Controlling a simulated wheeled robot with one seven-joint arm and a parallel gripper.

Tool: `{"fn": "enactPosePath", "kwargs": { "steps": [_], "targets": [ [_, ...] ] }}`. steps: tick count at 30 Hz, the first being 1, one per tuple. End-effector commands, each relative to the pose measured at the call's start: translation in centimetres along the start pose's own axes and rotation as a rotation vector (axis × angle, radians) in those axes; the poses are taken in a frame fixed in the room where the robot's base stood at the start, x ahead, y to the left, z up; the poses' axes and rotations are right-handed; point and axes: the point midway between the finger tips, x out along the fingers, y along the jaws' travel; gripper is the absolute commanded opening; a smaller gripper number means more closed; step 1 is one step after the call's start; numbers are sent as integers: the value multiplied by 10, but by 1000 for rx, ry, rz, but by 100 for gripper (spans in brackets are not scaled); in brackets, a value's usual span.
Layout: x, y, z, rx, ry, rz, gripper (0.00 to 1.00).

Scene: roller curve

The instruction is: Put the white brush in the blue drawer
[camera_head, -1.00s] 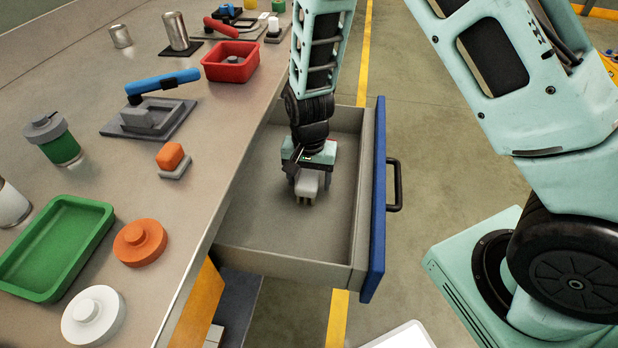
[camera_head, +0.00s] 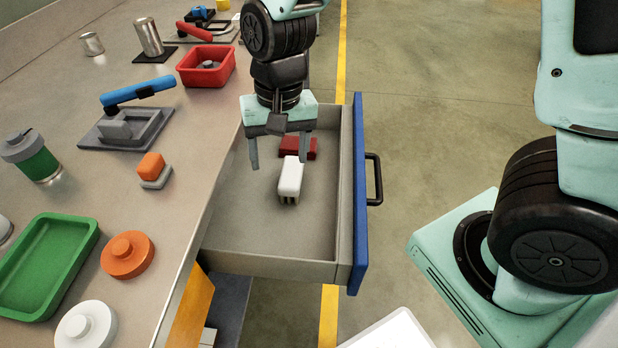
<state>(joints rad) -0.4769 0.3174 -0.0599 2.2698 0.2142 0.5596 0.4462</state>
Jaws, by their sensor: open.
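The blue drawer (camera_head: 359,200) is pulled out from the bench, with a blue front and a black handle. The white brush (camera_head: 290,180) lies on the drawer's floor, its bristles toward the near side. A dark red block (camera_head: 298,147) lies behind it in the drawer. My gripper (camera_head: 279,164) is open above the drawer. Its two fingers are spread to the left and right, and nothing is between them. The gripper appears to be above and a little behind the brush, apart from it.
On the bench left of the drawer are an orange block (camera_head: 152,168), an orange lidded disc (camera_head: 128,255), a white lidded disc (camera_head: 86,326), a green tray (camera_head: 45,270), a blue-handled clamp (camera_head: 138,92) and a red bin (camera_head: 206,67).

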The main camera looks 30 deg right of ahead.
Motion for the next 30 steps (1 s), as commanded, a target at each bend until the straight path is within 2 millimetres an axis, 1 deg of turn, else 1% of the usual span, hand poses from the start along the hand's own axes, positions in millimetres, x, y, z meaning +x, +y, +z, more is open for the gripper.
{"fn": "enactPosePath", "kwargs": {
  "steps": [1,3,6,9,10,12,15,24,26,29,30],
  "targets": [
    [-16,-6,28,-128,-3,-19,67],
    [-30,-9,64,-313,-5,-25,67],
    [-44,-4,107,-547,2,-13,67],
    [-52,4,137,-724,14,12,67],
    [-53,6,143,-764,18,19,67],
    [-54,11,153,-832,23,35,67],
    [-55,14,159,-877,26,46,67],
    [-57,14,159,-880,25,46,67],
    [-62,14,160,-879,25,46,67],
    [-77,12,160,-878,25,46,67],
    [-86,12,161,-878,25,45,67]
  ]
}}
